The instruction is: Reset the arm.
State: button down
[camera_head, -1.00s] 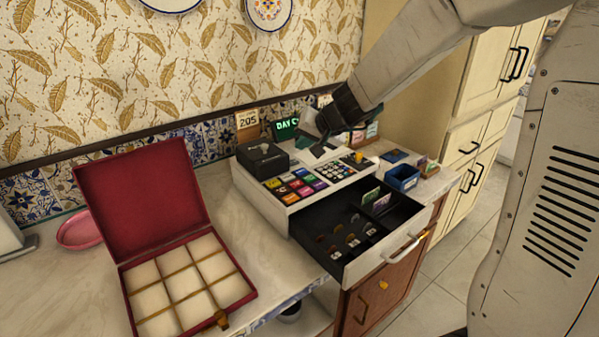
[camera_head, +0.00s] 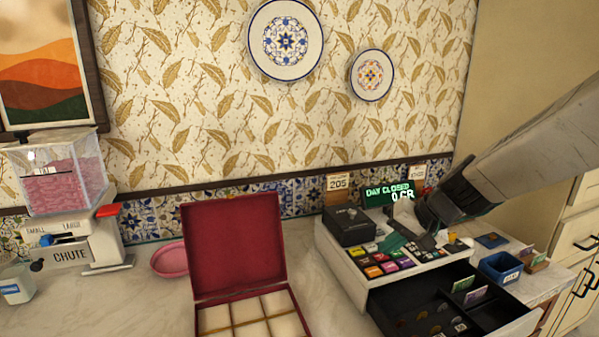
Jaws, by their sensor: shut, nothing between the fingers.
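My arm reaches in from the right edge, and my gripper (camera_head: 408,228) is above the keys of the cash register (camera_head: 343,258). The gripper is shut and empty. Its dark wrist hides part of the register top, and I cannot tell whether the fingertips touch the keys. The register's green display (camera_head: 390,193) reads "DAY CLOSED" and "0 CR". Its black cash drawer (camera_head: 405,300) is pulled open, with coins and notes in its compartments.
An open red box (camera_head: 235,245) with pale compartments stands left of the register. A pink dish (camera_head: 168,259) and a chute dispenser (camera_head: 75,235) are further left. A blue bin (camera_head: 500,268) sits right of the register. Two plates (camera_head: 285,40) hang on the wall.

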jog(key=s+d+r+n+g+h, duration=0.1)
jog(key=s+d+r+h, duration=0.1)
jog(key=s, duration=0.7)
jog(key=s+d+r+n+g+h, duration=0.1)
jog(key=s+d, duration=0.1)
jog(key=s, duration=0.7)
jog(key=s+d+r+n+g+h, duration=0.1)
jog(key=s+d+r+h, duration=0.1)
jog(key=s, duration=0.7)
jog(key=shift+d+r+h, duration=0.2)
jog(key=shift+r+h, duration=0.1)
jog(key=shift+r, duration=0.05)
